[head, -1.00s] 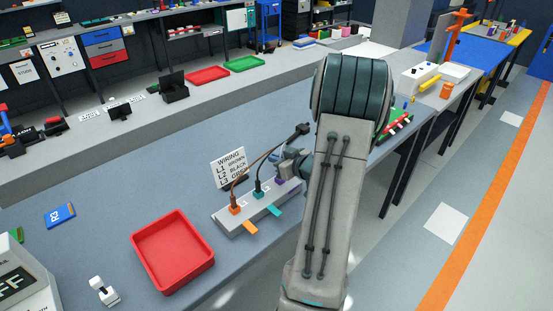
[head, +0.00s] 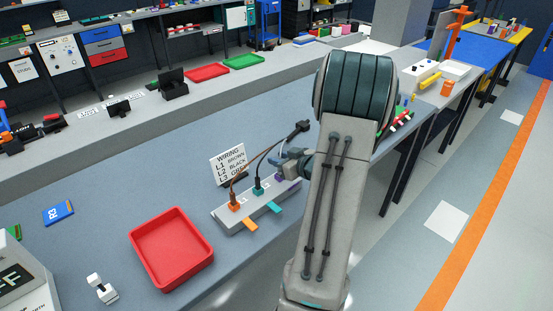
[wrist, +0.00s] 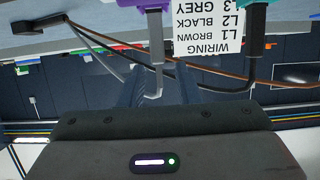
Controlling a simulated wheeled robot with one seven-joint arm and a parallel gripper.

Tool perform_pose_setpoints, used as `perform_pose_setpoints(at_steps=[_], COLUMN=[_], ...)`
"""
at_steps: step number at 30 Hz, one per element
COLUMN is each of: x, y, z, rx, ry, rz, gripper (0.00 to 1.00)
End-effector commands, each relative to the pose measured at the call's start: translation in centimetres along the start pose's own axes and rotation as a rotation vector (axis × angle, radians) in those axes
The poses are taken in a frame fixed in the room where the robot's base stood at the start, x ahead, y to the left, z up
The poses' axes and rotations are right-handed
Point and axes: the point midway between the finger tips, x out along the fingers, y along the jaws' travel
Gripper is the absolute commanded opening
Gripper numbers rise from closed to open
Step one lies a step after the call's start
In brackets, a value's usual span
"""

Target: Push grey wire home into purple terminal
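The purple terminal (head: 280,177) is at the right end of the grey terminal block (head: 232,224), partly hidden by my gripper in the head view. In the wrist view the purple terminal (wrist: 152,4) is at the top edge. The grey wire (wrist: 155,55) runs from it toward my gripper and bends away to the left. How deep its end sits is hidden. My gripper (wrist: 156,78) has a finger on each side of the grey wire, with gaps seeming to show, so it looks open. In the head view my gripper (head: 292,166) is beside the purple terminal.
A black wire (head: 262,162) enters the teal terminal (head: 258,190); a brown wire (head: 236,176) enters the orange terminal (head: 234,206). A wiring card (head: 230,164) stands behind the block. A red tray (head: 133,247) is at the left. The bench between tray and block is narrow.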

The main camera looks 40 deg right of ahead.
Motion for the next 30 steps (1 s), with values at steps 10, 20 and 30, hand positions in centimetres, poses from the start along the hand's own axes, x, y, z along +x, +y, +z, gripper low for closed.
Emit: perform_pose_setpoints(at_steps=[10,20,30], x=[-7.9,-11.8,-12.1], y=[0.1,0.0,0.0], z=[0.1,0.0,0.0], rx=[0.0,0.001,0.002], ry=[0.001,0.0,0.0], rz=[0.006,0.001,0.0], gripper=[0.3,0.3,0.3])
